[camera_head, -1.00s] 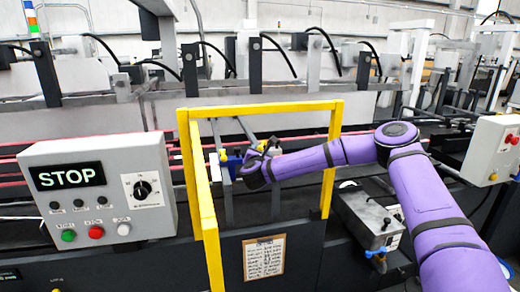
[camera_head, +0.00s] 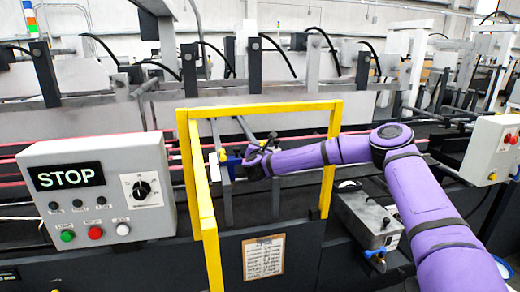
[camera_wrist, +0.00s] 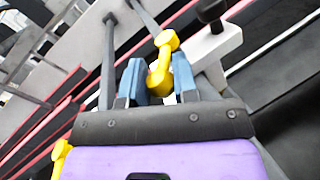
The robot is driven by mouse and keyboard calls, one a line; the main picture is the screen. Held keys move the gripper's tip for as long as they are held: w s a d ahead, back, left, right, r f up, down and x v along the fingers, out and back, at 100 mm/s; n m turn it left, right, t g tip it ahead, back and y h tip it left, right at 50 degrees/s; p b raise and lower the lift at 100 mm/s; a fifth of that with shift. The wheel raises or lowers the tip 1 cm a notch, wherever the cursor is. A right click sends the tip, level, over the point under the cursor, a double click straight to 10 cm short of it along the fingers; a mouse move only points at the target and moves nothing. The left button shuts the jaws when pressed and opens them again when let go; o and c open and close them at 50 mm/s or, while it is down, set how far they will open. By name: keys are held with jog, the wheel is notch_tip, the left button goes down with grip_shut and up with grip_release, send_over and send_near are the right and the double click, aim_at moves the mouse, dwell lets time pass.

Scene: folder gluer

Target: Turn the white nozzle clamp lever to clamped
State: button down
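In the wrist view my gripper (camera_wrist: 158,75) has its two blue-grey fingers a short gap apart. A yellow piece with rounded ends (camera_wrist: 160,80) shows in that gap; I cannot tell whether the fingers press on it. Just right of the fingers is a white bar with a black knob (camera_wrist: 218,43), which looks like the white nozzle clamp lever; the fingers are not around the bar. In the head view my gripper (camera_head: 256,160) is inside the yellow frame, small and partly hidden by its own wrist. The lever is not clear there.
A yellow guard frame (camera_head: 258,108) surrounds the reach area, with my forearm across its right post. A grey control box showing STOP (camera_head: 97,190) stands left. A grey box with a red button (camera_head: 492,150) is at right. Dark rods and red rails run behind.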

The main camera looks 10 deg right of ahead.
jog(key=shift+d+y, duration=0.1)
jog(key=shift+y, duration=0.2)
jog(key=shift+s+d+n+t+y, duration=0.15)
jog(key=shift+d+n+t+y, duration=0.2)
jog(key=shift+n+y, duration=0.55)
jog(key=shift+s+d+n+t+y, duration=0.15)
jog(key=shift+d+n+y, duration=0.4)
jog(key=shift+y, duration=0.65)
jog(key=shift+d+n+y, duration=0.2)
jog(key=shift+n+y, duration=0.5)
jog(key=shift+y, duration=0.25)
jog(key=shift+d+n+y, duration=0.2)
jog(key=shift+n+y, duration=0.45)
jog(key=shift+y, duration=0.3)
jog(key=c, duration=0.9)
grip_release()
jog(key=s+d, duration=0.2)
jog(key=s, duration=0.8)
jog(key=shift+s, duration=0.35)
